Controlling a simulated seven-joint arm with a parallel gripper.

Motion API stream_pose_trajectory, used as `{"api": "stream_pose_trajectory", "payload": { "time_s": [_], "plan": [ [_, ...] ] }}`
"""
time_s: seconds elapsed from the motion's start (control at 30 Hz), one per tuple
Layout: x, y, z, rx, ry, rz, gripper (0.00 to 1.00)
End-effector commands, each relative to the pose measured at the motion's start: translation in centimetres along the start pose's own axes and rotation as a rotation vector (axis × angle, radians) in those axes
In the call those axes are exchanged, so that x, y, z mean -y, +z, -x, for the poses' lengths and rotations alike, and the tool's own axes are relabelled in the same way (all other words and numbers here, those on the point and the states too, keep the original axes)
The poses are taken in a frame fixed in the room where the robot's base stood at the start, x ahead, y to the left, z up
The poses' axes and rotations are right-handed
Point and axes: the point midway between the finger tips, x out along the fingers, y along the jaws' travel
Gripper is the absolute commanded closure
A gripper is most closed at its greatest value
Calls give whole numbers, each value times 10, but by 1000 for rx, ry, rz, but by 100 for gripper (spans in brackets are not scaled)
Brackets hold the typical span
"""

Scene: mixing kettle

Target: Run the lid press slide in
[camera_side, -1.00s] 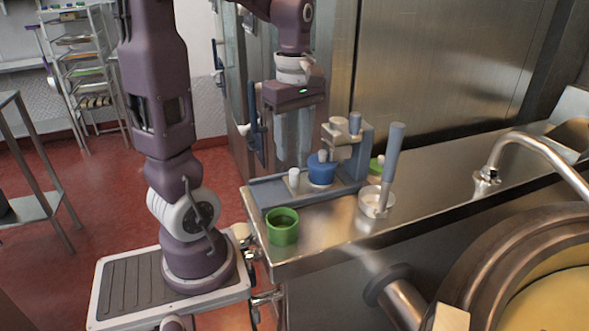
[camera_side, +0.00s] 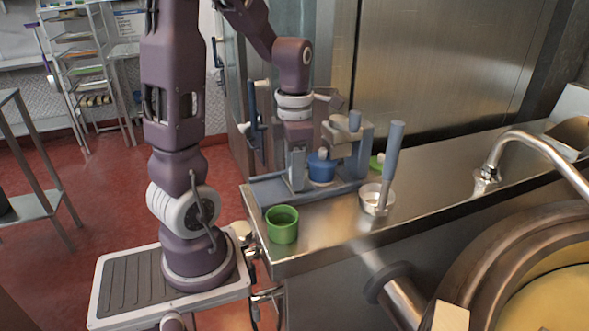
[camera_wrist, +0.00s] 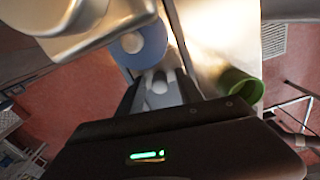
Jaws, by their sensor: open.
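The lid press (camera_side: 345,145) stands on the steel counter, with a blue-grey base and a beige head topped by a grey knob. Its slide track (camera_side: 268,190) runs left from under the head. A blue pot with a white knob (camera_side: 321,168) sits by the head; it also shows in the wrist view (camera_wrist: 150,48). My gripper (camera_side: 297,178) is open and low over the track, left of the blue pot. In the wrist view, the white slide knob (camera_wrist: 160,86) lies between my open fingers. The finger hides that knob in the side view; I cannot tell if they touch.
A green cup (camera_side: 282,228) stands at the counter's front left corner. A white bowl (camera_side: 370,199) holding a tall grey-handled tool (camera_side: 393,155) stands right of the press. A green item (camera_side: 376,162) sits behind it. A tap (camera_side: 487,175) and large kettle (camera_side: 480,265) are at right.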

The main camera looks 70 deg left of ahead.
Motion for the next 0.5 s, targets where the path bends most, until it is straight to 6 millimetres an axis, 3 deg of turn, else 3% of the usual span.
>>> {"api": "stream_pose_trajectory", "payload": {
  "time_s": [0.1, 0.3, 0.5],
  "plan": [
    [0, 0, 0, 0, 0, 0, 62],
    [0, 0, 0, 1, 0, 0, 100],
    [0, 0, 1, 1, 1, -1, 100]
  ]
}}
